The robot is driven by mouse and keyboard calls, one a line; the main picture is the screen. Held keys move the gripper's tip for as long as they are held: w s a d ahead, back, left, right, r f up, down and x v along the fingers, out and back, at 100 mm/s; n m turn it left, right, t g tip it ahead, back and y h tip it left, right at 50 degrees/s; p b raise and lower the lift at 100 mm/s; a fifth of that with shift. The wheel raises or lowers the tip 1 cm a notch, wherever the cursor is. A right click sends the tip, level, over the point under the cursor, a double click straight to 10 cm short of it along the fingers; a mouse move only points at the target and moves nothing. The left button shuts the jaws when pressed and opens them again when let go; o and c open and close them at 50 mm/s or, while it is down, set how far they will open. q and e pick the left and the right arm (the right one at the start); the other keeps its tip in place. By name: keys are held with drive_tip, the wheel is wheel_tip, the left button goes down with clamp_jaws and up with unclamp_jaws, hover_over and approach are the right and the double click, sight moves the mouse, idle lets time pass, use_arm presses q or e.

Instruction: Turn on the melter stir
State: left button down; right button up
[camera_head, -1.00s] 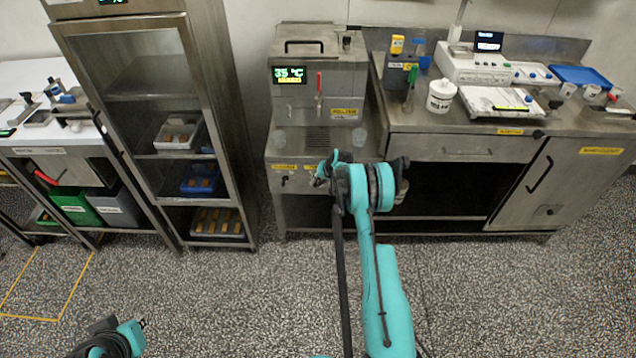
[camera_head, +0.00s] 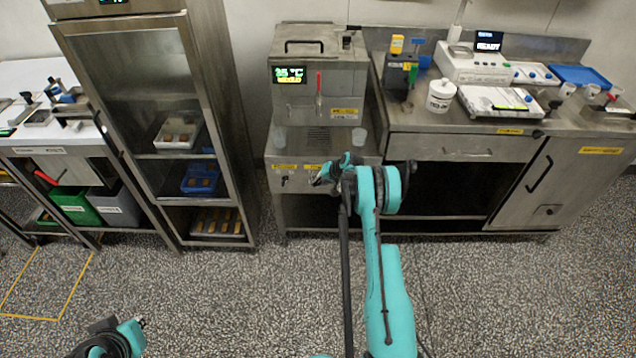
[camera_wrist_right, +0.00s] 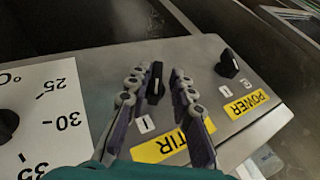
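The melter (camera_head: 345,85) is a steel unit with a lit display (camera_head: 289,75) and a lower front panel with yellow labels. In the right wrist view, the black stir knob (camera_wrist_right: 155,83) stands on that panel beside a partly hidden yellow label ending in "TIR" (camera_wrist_right: 172,142). My right gripper (camera_wrist_right: 160,78) is open, with one finger on each side of the stir knob and small gaps visible. It also shows in the head view at the panel (camera_head: 323,174). My left gripper (camera_head: 140,322) is at the lower left, mostly out of frame; its opening is unclear.
The power knob (camera_wrist_right: 228,65) with its label (camera_wrist_right: 246,104) is right of the stir knob, and a temperature dial (camera_wrist_right: 8,124) is at the left. A steel counter (camera_head: 420,118) holds a white tub (camera_head: 440,96) and scale (camera_head: 475,66). A glass-door cabinet (camera_head: 140,80) stands left.

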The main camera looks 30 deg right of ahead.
drive_tip(key=shift+d, duration=0.4)
drive_tip(key=shift+d+r, duration=0.1)
drive_tip(key=shift+r, duration=0.1)
drive_tip(key=v, duration=1.1)
drive_tip(key=shift+s+a+r, duration=0.2)
drive_tip(key=shift+s+a, duration=0.05)
